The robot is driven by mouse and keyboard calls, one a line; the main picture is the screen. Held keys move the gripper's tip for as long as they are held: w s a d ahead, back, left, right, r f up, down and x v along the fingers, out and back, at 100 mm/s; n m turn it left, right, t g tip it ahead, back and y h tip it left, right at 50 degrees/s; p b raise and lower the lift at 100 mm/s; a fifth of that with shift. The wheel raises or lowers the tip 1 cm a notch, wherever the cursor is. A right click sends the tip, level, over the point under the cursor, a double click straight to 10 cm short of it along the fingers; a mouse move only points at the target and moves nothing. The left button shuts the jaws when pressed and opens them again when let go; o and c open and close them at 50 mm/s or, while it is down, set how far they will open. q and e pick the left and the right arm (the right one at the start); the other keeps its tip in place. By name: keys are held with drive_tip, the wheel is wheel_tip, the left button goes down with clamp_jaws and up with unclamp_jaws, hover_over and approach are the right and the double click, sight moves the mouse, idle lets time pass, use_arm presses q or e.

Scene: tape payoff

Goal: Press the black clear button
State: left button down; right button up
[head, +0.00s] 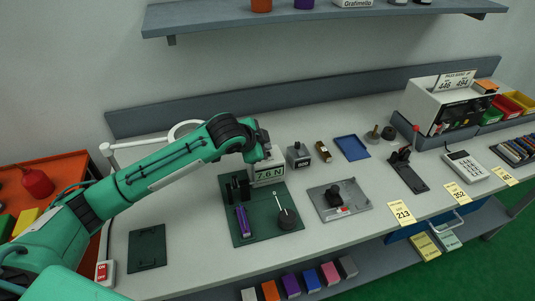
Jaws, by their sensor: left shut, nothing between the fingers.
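My left arm comes in from the lower left, and its gripper (263,153) is over the top of a small white box with a green readout (268,174) showing "7.6 N". The fingers are shut and empty, pointing down at the box; I cannot tell whether they touch it. No black clear button can be made out; the gripper covers part of the box's top. A dark green plate (262,232) in front of the box carries a purple piece (243,221) and a dark round piece with a pin (288,217). My right gripper is not in view.
A grey plate with a black knob (336,197), a calculator (466,166) and a "PASS BAND" box (443,104) are further right.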

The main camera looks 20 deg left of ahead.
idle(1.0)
use_arm(q)
drive_tip(key=shift+f, duration=0.2)
idle(0.6)
drive_tip(key=shift+s+f+p, duration=0.15)
drive_tip(key=shift+f+p, duration=0.05)
drive_tip(key=shift+p, duration=0.1)
drive_tip(key=shift+s+f, duration=0.35)
drive_tip(key=shift+f, duration=0.5)
idle(0.7)
drive_tip(key=shift+w+r+p, duration=0.2)
drive_tip(key=shift+r+p, duration=0.25)
drive_tip(key=shift+p, duration=0.3)
